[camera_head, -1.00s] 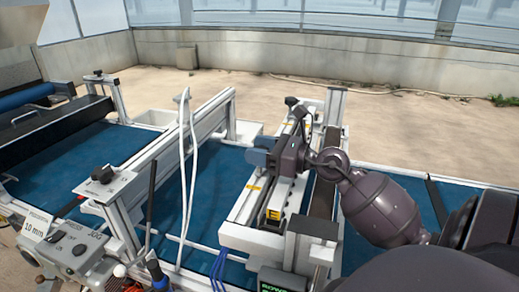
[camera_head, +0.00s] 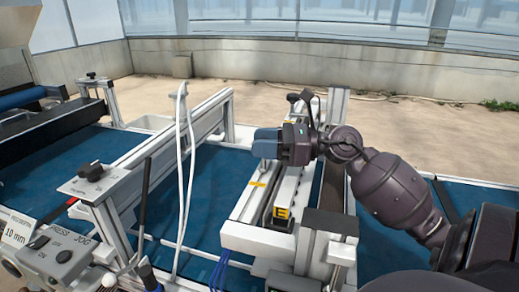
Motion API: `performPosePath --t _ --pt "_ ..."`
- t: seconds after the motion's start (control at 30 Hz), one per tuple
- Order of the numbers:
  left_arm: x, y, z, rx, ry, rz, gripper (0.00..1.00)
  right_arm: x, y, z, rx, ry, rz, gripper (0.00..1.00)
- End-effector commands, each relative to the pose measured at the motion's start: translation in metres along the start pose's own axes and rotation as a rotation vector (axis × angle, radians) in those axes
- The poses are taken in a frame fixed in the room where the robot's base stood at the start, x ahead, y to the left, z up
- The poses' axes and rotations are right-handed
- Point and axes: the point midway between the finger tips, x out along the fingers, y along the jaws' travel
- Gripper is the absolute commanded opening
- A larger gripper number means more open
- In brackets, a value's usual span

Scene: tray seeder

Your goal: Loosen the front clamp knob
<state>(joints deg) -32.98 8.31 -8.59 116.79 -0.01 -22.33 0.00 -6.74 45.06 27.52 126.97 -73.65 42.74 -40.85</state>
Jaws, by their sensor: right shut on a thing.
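A black clamp knob (camera_head: 92,171) sits on a pale plate at the near end of the left gantry. A second black knob (camera_head: 91,75) stands on the farther frame at the back left. I cannot tell from the view which one is meant by front. My right gripper (camera_head: 265,144) is shut, pointing left above the white rail assembly of the right gantry, well right of the left gantry's knob. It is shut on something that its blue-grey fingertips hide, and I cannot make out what. My left gripper is not in view.
A blue conveyor belt (camera_head: 185,210) runs under the gantries. White hoses (camera_head: 180,180) hang beside the left gantry. A control box (camera_head: 55,255) with switches fills the near left corner. A dark block (camera_head: 330,223) tops the right gantry's near post. The concrete floor behind is clear.

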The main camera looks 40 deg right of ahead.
Motion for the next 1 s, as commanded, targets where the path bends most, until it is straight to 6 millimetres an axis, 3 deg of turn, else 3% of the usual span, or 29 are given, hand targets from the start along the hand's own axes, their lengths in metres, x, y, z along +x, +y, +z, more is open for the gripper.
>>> performPosePath --t 0.37,0.4,0.53,1.0 --pt "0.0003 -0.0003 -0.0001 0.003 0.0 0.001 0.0 -0.0003 0.0 0.0004 -0.001 0.0 0.012 0.2" --pt "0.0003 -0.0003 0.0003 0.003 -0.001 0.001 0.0 -0.0003 0.0 0.0003 0.0 0.0 0.012 0.48" --pt "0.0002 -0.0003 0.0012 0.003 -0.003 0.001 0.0 -0.0003 0.0 0.0003 0.0 0.0 0.012 0.68" --pt "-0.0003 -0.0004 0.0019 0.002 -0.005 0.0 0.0 -0.0003 0.0001 0.0031 -0.001 -0.001 0.012 0.69"
